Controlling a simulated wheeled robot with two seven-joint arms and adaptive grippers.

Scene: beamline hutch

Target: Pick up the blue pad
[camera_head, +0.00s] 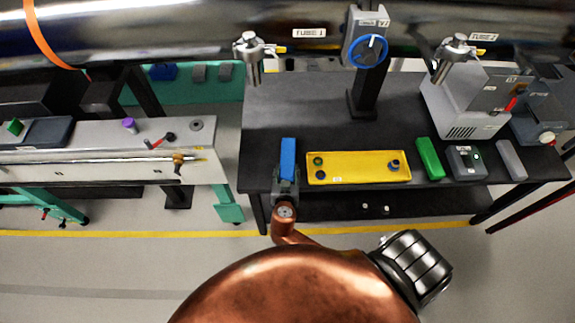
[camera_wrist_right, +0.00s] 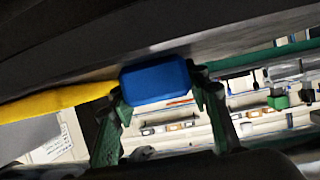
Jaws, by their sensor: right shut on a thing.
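The blue pad (camera_head: 288,158) is a narrow upright-looking block at the front left edge of the dark table, left of the yellow tray. My right gripper (camera_head: 286,182) reaches it from the front and is shut on it. In the right wrist view the blue pad (camera_wrist_right: 157,81) sits between the two green-lined fingers of the right gripper (camera_wrist_right: 160,100), one on each side. I cannot tell whether the pad still touches the table. My left gripper is not in view.
A yellow tray (camera_head: 358,177) lies just right of the pad with small parts on it. Right of it are a green block (camera_head: 430,158), a grey box (camera_head: 466,162) and a grey block (camera_head: 511,160). A dark post (camera_head: 364,85) stands behind. The dark table (camera_head: 290,103) is clear behind the pad.

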